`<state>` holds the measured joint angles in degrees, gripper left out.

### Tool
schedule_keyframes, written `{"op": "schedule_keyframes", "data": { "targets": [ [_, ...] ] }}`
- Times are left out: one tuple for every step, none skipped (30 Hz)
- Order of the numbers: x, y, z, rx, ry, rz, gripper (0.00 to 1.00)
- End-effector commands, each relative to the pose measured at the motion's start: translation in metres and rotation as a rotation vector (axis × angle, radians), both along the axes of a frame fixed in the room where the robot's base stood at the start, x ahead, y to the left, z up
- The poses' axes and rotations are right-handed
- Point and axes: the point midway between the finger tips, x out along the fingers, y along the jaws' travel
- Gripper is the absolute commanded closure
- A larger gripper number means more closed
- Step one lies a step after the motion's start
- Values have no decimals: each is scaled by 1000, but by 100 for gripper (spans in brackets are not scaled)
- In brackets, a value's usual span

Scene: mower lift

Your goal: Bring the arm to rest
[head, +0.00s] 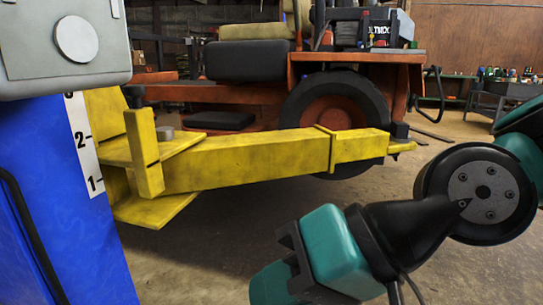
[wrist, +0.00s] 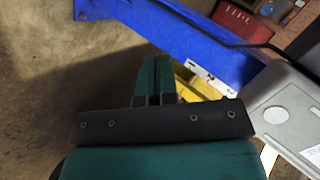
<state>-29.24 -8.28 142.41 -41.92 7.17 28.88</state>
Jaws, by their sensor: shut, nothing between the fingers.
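My gripper (wrist: 154,72) shows in the wrist view as two teal fingers close together beyond a dark bolted plate, with nothing between them. My arm (head: 335,245) shows in the head view at the lower right, in teal and black, bent and reaching down to the left. It appears apart from the lift; its fingertips cannot be made out in that view.
A blue lift post (head: 60,200) with a grey box (head: 65,45) stands at the left. A yellow lift arm (head: 260,160) extends from it toward an orange mower (head: 345,75). A bench (head: 495,95) stands far right. Bare floor (head: 210,255) lies in front.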

Motion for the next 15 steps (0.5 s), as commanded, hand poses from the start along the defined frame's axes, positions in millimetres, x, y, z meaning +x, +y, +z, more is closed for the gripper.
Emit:
{"op": "schedule_keyframes", "data": {
  "targets": [
    [5,-26,-9,-104,-49,18,100],
    [7,-40,-15,-166,-70,37,100],
    [7,-59,-22,-244,-91,62,100],
    [7,-73,-27,-298,-100,81,100],
    [6,-86,-30,-349,-106,102,100],
    [3,-104,-35,-414,-107,129,100],
    [1,-117,-38,-460,-105,149,100],
    [-2,-130,-41,-503,-99,169,100],
    [-6,-147,-43,-557,-86,198,100],
    [-9,-152,-34,-574,-81,215,100],
    [-8,-149,-19,-567,-83,216,100],
    [-8,-148,-8,-566,-84,217,100],
    [-8,-148,-1,-566,-84,217,100],
    [-8,-148,7,-565,-83,218,100],
    [-8,-148,18,-565,-83,218,100]
  ]
}}
